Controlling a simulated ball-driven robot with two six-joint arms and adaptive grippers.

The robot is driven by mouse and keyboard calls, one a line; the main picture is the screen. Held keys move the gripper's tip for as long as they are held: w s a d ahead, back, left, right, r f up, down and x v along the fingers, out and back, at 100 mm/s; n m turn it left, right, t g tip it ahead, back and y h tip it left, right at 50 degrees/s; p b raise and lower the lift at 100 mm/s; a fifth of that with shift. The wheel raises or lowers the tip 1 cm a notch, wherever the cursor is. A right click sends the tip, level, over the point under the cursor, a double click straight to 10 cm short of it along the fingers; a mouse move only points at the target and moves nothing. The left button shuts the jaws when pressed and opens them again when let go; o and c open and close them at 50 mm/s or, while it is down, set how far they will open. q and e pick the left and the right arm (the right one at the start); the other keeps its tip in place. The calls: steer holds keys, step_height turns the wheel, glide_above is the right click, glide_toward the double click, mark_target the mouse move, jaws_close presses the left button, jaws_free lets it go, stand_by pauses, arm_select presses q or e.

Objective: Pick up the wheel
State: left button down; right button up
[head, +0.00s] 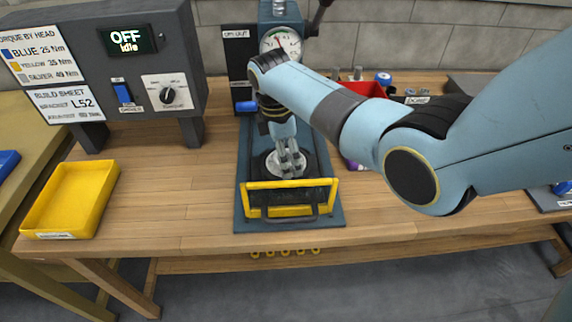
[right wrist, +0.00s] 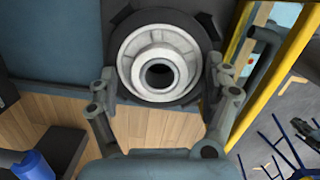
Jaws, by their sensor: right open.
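The wheel (right wrist: 137,48) is a pale grey stepped disc with a dark centre hole. In the right wrist view it lies inside a black ring. In the head view the wheel (head: 272,168) sits on a dark round base on the blue press plate (head: 248,217), partly hidden by my gripper. My right gripper (head: 289,164) points down over the wheel. In the right wrist view my right gripper (right wrist: 160,75) is open, with one finger on each side of the wheel's near part. I cannot tell whether the fingers touch it. My left gripper is not in view.
A yellow guard bar (head: 291,184) stands in front of the wheel. The press with its gauge (head: 281,42) rises behind. A control box (head: 128,68) reading OFF and Idle and a yellow tray (head: 72,200) are at left. The bench between tray and press is clear.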

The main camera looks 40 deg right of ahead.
jaws_close()
step_height(320, 180, up, 10)
stand_by(0.8)
steer(key=shift+r, duration=0.1)
step_height(320, 180, up, 3)
steer(key=p, duration=0.5)
stand_by(0.4)
